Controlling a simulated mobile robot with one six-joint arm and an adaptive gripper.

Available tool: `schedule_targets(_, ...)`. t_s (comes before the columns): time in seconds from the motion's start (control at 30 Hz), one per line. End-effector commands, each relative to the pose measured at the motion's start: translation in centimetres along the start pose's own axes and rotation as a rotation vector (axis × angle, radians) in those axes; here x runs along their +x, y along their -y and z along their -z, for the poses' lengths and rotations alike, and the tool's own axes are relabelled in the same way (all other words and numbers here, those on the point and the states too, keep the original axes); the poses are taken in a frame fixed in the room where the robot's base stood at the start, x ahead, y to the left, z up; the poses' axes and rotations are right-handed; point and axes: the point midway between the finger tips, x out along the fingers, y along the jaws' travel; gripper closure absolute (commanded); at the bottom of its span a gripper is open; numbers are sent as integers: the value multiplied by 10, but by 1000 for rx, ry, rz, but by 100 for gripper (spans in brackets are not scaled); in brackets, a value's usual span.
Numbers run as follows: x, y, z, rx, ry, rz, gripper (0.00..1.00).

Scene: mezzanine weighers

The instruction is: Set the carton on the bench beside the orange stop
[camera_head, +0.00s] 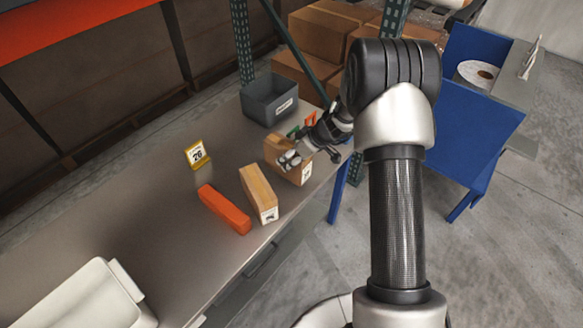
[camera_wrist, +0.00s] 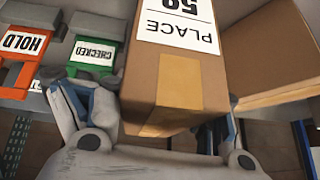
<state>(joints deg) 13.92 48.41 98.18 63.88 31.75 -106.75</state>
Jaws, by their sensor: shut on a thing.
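My gripper (camera_head: 291,158) is shut on a brown carton (camera_head: 276,148) over the right part of the bench (camera_head: 165,225). In the wrist view my gripper (camera_wrist: 150,120) has a finger on each side of the carton (camera_wrist: 190,75), whose white label reads PLACE above a number. I cannot tell whether the carton touches the bench. The orange stop (camera_head: 224,209) is a long low bar lying on the bench, to the left of and nearer than the held carton. A second carton (camera_head: 259,190) stands between them, close beside the stop.
A yellow sign reading 26 (camera_head: 197,154) stands behind the stop. A grey bin (camera_head: 269,100) is at the back, near the HOLD (camera_wrist: 25,42) and CHECKED (camera_wrist: 93,52) holders. A white tub (camera_head: 80,300) is at the front left. Bench left of the stop is clear.

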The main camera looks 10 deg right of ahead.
Motion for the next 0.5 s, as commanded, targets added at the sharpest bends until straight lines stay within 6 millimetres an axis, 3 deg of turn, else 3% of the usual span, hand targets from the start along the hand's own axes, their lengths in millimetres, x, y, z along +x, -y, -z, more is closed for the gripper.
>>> schedule_targets(0.3, 33, -4, -21, 2, 0, 0, 88)
schedule_targets(0.5, 35, -4, -22, -1, -1, -1, 88)
